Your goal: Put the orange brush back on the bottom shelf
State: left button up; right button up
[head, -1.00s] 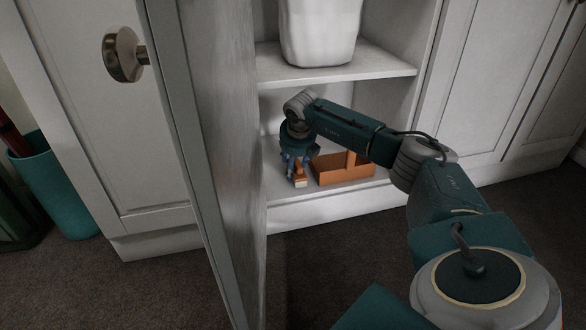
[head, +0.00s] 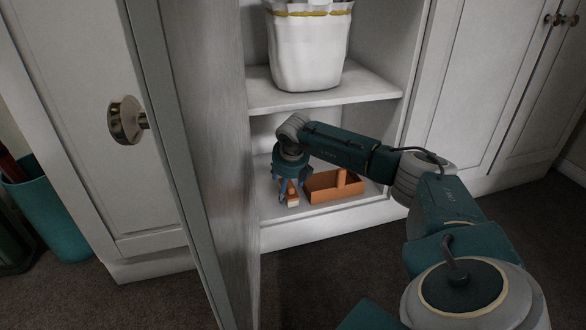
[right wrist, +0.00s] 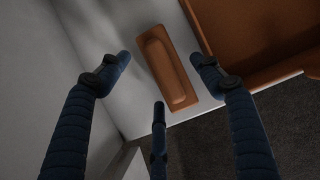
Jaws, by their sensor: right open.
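The orange brush (head: 292,196) lies on the bottom shelf (head: 290,223) of the open cupboard, just left of an orange caddy. In the right wrist view the brush (right wrist: 167,68) lies flat on the pale shelf surface. My right gripper (head: 289,196) is above and around the brush in the head view. In the right wrist view its fingers (right wrist: 165,85) are spread wide to either side of the brush, apart from it. It is open and empty. My left gripper is not in view.
The orange caddy (head: 334,190) with an upright handle stands close to the right of the brush. The open cupboard door (head: 190,150) stands at the left. A white bin (head: 308,50) sits on the shelf above. A teal bin (head: 48,215) stands on the floor at far left.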

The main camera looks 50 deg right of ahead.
jog(key=s+a+p, duration=0.4)
jog(key=s+a, duration=0.1)
jog(key=s, duration=0.4)
jog(key=shift+a, duration=0.15)
jog(key=shift+f, duration=0.1)
